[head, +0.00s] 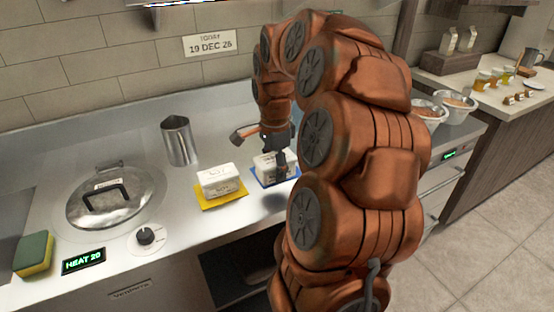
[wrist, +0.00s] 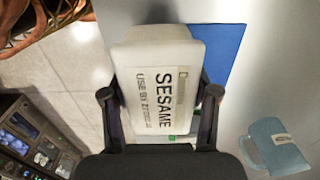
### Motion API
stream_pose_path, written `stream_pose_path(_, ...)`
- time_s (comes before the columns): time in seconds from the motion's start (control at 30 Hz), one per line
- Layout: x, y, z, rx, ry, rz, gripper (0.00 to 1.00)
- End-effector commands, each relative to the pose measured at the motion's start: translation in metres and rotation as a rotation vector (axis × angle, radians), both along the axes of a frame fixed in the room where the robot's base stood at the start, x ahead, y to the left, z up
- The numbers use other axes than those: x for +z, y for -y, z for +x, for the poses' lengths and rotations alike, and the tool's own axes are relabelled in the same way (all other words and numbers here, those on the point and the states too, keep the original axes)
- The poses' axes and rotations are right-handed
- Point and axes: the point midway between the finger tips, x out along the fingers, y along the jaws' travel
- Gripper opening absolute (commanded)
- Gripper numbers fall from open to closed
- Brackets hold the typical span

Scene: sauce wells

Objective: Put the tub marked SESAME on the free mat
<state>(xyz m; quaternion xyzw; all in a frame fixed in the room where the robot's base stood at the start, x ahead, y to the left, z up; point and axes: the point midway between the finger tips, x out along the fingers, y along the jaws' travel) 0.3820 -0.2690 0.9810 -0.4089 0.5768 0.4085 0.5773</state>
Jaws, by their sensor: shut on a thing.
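The white tub marked SESAME (wrist: 160,65) is between the two fingers of my gripper (wrist: 160,94) in the wrist view, its label facing the camera. My gripper is shut on it. In the head view the held tub (head: 264,166) is at the blue mat (head: 262,182), partly hidden by my gripper (head: 278,168). In the wrist view the blue mat (wrist: 226,50) shows beyond the tub and to its right. I cannot tell whether the tub touches the mat. A second white tub (head: 219,181) sits on the yellow mat (head: 212,202) to the left.
A metal pitcher (head: 179,141) stands behind the yellow mat. A lidded pot (head: 112,197), a knob (head: 146,237) and a sponge (head: 34,254) are at the left. Bowls (head: 455,107) stand to the right, behind my arm. A bluish mug (wrist: 275,148) shows in the wrist view.

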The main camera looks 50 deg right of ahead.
Motion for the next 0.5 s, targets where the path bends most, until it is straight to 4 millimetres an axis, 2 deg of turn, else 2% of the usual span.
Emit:
stream_pose_path(0.3, -0.004, 0.036, 0.03, 0.001, -0.002, 0.001, 0.04)
stream_pose_path(0.5, -0.005, 0.049, 0.041, 0.003, 0.002, -0.002, 0.04)
